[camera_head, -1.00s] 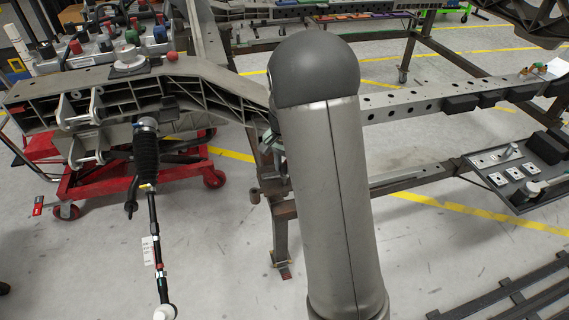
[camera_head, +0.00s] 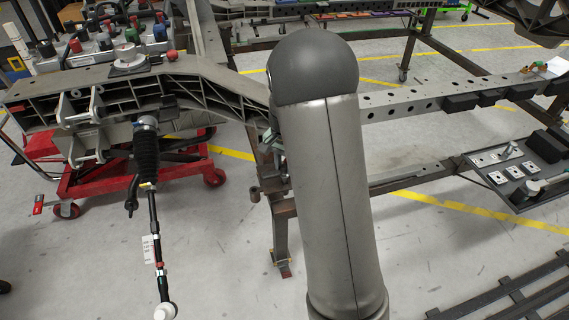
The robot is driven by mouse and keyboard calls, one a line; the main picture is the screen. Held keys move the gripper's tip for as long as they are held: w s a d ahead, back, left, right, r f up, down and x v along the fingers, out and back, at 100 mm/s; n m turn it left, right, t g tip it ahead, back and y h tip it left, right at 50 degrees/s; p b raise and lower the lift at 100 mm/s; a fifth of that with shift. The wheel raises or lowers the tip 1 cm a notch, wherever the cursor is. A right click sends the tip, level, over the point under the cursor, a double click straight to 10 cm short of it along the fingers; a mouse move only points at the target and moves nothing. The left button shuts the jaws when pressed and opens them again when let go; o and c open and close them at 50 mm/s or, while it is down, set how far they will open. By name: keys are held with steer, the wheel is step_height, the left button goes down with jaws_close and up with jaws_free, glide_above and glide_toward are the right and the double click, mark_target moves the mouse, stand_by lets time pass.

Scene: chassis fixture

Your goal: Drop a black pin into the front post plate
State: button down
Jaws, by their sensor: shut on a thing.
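My own arm (camera_head: 330,180) stands large in the middle of the camera_head view and covers much of the fixture behind it. My gripper is not clearly visible; it seems hidden behind the arm. No black pin can be made out. A steel front post (camera_head: 281,232) of the fixture frame shows just left of my arm, with small brackets beside it. Its upper part is partly hidden, and I cannot make out its plate.
A grey cast rail (camera_head: 215,92) runs left over a red wheeled cart (camera_head: 120,180). A black strut (camera_head: 153,215) hangs below it. A perforated beam (camera_head: 420,104) runs right. A tray (camera_head: 520,180) with white plates is at right. Open floor lies in front.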

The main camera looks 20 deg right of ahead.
steer(key=shift+f+b, duration=0.75)
steer(key=shift+f, duration=0.7)
steer(key=c, duration=1.1)
jaws_free()
steer(key=shift+c, duration=0.5)
steer(key=shift+r+p, duration=2.85)
steer(key=shift+r, duration=0.7)
